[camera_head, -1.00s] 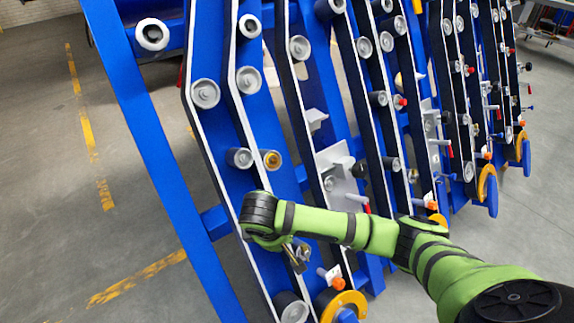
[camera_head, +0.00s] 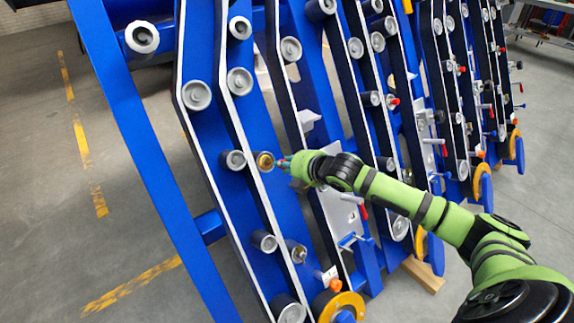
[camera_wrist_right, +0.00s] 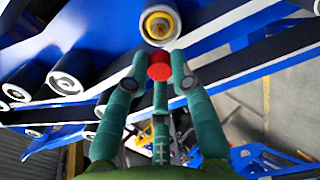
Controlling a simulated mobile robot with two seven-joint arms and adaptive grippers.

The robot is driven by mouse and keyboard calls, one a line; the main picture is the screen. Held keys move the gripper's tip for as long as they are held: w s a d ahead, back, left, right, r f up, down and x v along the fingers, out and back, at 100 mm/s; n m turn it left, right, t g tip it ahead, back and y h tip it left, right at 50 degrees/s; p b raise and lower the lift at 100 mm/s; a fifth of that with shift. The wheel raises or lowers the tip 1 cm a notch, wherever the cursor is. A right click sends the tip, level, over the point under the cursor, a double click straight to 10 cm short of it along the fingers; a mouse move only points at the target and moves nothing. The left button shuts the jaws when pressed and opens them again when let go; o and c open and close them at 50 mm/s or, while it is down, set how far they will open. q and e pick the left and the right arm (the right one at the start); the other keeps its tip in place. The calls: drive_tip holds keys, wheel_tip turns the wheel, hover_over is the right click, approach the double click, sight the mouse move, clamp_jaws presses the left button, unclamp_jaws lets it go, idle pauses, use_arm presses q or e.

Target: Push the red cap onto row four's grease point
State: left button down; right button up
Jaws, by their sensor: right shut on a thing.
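The red cap (camera_wrist_right: 159,67) shows between the fingertips of my right gripper (camera_wrist_right: 158,78) in the wrist view, and the gripper is shut on it. A grey roller end with a yellow-brass centre (camera_wrist_right: 159,23) lies straight ahead of the cap; the cap sits just below its rim in the picture. I cannot tell whether they touch. In the head view, my right gripper (camera_head: 284,163) points left at the same brass-centred roller end (camera_head: 264,161), very close to it. The cap is mostly hidden there. I see no row number, so I cannot confirm which row this is. My left gripper is not in view.
Blue slanted chassis rails with several grey rollers (camera_head: 239,81) stand around the gripper. A red-tipped fitting (camera_head: 393,102) is on a rail further right. An orange ring (camera_head: 341,306) is at the lower end. Open floor (camera_head: 60,230) lies to the left.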

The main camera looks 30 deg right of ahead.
drive_tip(key=shift+n, duration=0.6)
drive_tip(key=x, duration=0.4)
drive_tip(key=shift+w+a+f+b, duration=0.1)
drive_tip(key=shift+w+f+b, duration=0.1)
drive_tip(key=shift+w+b, duration=0.15)
drive_tip(key=shift+p, duration=0.45)
drive_tip(key=shift+p, duration=0.35)
